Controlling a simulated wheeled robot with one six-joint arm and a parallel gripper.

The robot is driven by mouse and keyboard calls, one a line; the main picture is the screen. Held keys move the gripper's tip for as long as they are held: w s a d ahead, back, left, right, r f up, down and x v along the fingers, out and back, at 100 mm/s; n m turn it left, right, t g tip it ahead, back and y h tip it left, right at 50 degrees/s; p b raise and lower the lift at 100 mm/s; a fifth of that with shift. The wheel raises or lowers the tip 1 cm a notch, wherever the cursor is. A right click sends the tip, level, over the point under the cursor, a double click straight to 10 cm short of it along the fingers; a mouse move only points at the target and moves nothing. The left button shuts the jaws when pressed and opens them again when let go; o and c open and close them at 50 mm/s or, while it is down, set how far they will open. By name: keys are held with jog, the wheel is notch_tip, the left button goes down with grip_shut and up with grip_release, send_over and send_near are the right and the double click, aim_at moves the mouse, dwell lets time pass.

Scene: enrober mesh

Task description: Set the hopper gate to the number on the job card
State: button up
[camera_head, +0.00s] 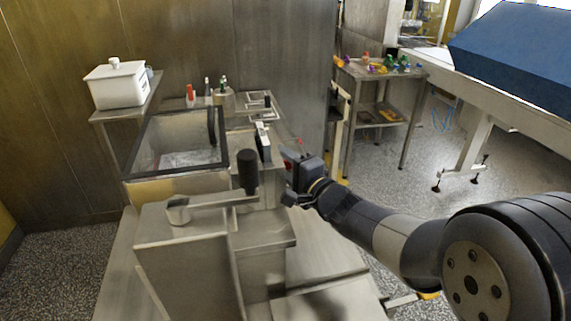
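A steel machine fills the lower middle, with an open, black-rimmed tank (129,168). In front of it a flat metal lever (215,200) runs from a round pivot (178,210) to an upright black knob (248,171). I cannot tell whether this lever is the hopper gate. No scale numbers are readable. A small white upright piece with a dark edge (263,141) stands behind the knob; I cannot tell whether it is the job card. My gripper (287,178) is right of the knob, apparently apart from it. Its finger opening is too small and dark to judge.
A white lidded container (117,85) stands on a side shelf (130,113) at the left. Small red and dark items stand behind the tank. A steel trolley (379,73) with colourful pieces is at the back right. A blue-covered conveyor (515,50) is at the far right. Floor between is clear.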

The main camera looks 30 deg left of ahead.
jog(key=shift+c, duration=0.2)
grip_shut()
dwell(0.3)
jog(key=shift+s+d+p, duration=0.5)
jog(key=shift+s+d, duration=0.2)
jog(key=shift+s, duration=0.05)
jog(key=shift+o, duration=0.2)
grip_release()
